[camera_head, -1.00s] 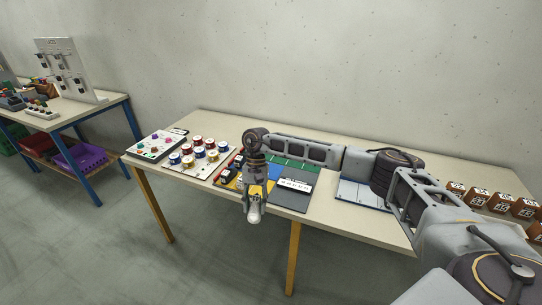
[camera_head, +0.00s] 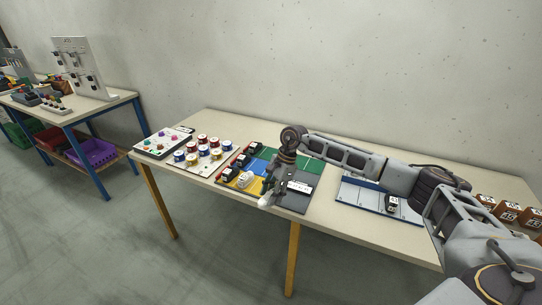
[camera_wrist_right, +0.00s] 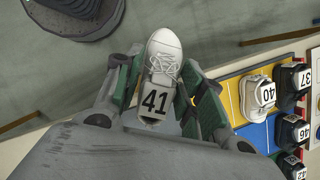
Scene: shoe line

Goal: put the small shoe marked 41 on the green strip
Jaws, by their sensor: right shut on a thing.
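My right gripper (camera_head: 268,191) is shut on a small white shoe marked 41 (camera_wrist_right: 160,72), held by its sides between the green-padded fingers (camera_wrist_right: 160,85). The 41 faces the right wrist camera. In the head view the gripper is over the front edge of the colored mat, and the shoe is small and hard to make out. The green strip (camera_head: 313,166) lies at the back right of the mat, partly hidden by my right arm. The gripper is in front of it, apart from it. My left gripper is not in view.
A white shoe marked 40 (camera_wrist_right: 262,95) stands on the yellow strip. A white card (camera_head: 300,187) lies on the grey part.

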